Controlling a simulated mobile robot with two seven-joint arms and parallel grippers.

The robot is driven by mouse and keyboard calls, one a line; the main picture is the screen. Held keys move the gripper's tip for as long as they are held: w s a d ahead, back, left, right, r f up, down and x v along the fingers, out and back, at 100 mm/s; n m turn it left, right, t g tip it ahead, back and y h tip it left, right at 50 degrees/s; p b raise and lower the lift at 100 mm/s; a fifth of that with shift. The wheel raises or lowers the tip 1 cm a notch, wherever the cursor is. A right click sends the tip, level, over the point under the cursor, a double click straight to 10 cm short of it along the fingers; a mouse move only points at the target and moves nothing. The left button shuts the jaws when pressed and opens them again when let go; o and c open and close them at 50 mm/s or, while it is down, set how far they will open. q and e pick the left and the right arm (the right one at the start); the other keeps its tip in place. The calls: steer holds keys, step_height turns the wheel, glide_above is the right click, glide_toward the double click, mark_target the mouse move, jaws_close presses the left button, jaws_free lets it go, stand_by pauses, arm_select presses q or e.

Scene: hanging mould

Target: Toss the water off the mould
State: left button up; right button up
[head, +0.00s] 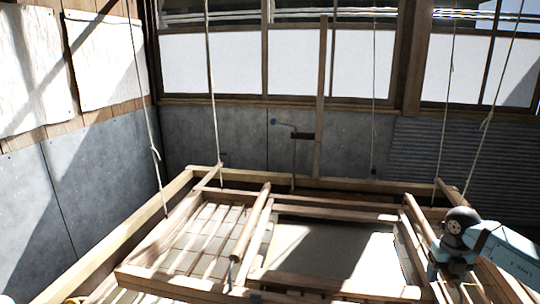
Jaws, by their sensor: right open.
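The mould (330,212) is a pale wooden frame with crossbars, hanging from ropes over a larger wooden vat (120,240). Its right part shows a flat, pale grey-brown surface, half shaded and half sunlit. I cannot tell how much water lies on it. Its left part shows a grid of thin slats. My right gripper (446,280) is at the right side of the mould, pointing down beside the right-hand bars. It is open, and its fingertips are hard to make out against the wood. My left gripper is not in view.
Several thin ropes (213,90) run up from the mould and vat area. A grey panelled wall (350,140) and windows (235,62) stand behind. White sheets (105,60) hang on the left wall. A wooden post (321,100) rises behind the vat.

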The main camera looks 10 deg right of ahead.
steer(key=shift+c, duration=0.2)
steer(key=shift+r, duration=0.1)
jaws_close()
steer(key=shift+g, duration=0.5)
steer(key=r+p, duration=0.4)
steer(key=shift+w+d+r, duration=0.1)
steer(key=shift+w+d, duration=0.05)
steer(key=shift+w, duration=0.25)
steer(key=shift+w+f, duration=0.1)
steer(key=shift+f, duration=0.1)
steer(key=shift+r, duration=0.1)
